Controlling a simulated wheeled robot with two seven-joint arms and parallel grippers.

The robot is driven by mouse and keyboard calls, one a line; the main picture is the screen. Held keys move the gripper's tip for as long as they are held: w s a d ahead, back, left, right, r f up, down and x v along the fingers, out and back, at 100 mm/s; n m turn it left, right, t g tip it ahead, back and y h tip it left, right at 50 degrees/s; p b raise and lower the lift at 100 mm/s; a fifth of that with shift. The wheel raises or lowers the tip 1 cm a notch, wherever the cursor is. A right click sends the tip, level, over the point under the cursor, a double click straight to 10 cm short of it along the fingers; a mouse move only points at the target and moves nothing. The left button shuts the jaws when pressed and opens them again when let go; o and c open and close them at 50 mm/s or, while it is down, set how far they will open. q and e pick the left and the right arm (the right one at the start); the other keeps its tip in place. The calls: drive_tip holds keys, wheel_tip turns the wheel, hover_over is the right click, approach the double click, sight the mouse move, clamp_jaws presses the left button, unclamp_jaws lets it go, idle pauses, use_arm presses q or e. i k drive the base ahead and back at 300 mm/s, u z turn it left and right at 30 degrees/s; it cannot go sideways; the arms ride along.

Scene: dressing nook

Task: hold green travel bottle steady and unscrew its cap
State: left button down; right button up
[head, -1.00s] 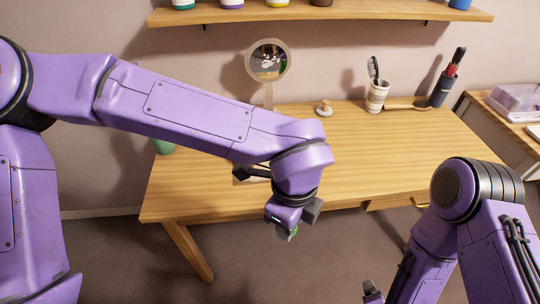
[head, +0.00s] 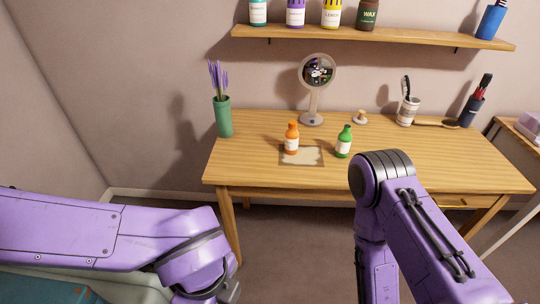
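The green travel bottle (head: 343,146) stands upright on the wooden table (head: 430,165), right of a pale mat, with its green cap (head: 346,128) on top. Nothing holds it. My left gripper (head: 231,291) shows only in part at the bottom edge, low in front of the table and well away from the bottle. Its fingers are mostly cut off, so its opening is unclear. My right arm is bent in front of the table's right half, and its gripper lies below the picture.
An orange bottle (head: 291,141) stands on the back of the pale mat (head: 302,161), left of the green bottle. A round mirror (head: 312,118), a green vase (head: 223,118), a brush cup (head: 407,113) and a dark blue holder (head: 470,112) stand behind. A shelf (head: 380,38) hangs above.

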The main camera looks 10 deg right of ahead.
sight(344, 137)
drive_tip(key=u, duration=0.1)
drive_tip(key=i, duration=0.7)
drive_tip(key=z, duration=0.5)
drive_tip(key=i, duration=0.6)
drive_tip(key=z, duration=0.85)
drive_tip(key=i, duration=0.35)
drive_tip(key=z, duration=0.4)
